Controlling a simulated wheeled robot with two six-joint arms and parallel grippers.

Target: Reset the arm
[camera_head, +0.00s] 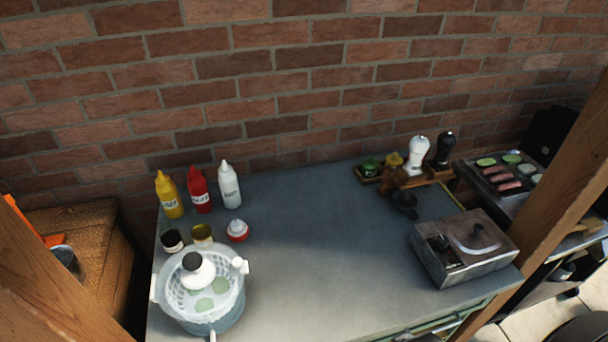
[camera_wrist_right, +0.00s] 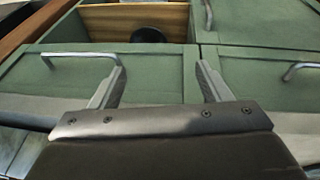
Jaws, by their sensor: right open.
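My right gripper (camera_wrist_right: 160,88) shows in the right wrist view with its two fingers spread apart and nothing between them. It is in front of green cabinet fronts (camera_wrist_right: 145,75) with metal handles. A gap between the fronts shows a wooden inside with a dark round thing (camera_wrist_right: 153,36) in it. It cannot be told whether the fingers touch the cabinet. In the head view neither of my grippers shows.
The grey tabletop (camera_head: 320,240) has a wide clear middle. A salad spinner (camera_head: 205,312), squeeze bottles (camera_head: 198,190) and small jars stand at left. A metal box (camera_head: 465,250) and a wooden rack with shakers (camera_head: 418,155) stand at right. A brick wall closes the back.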

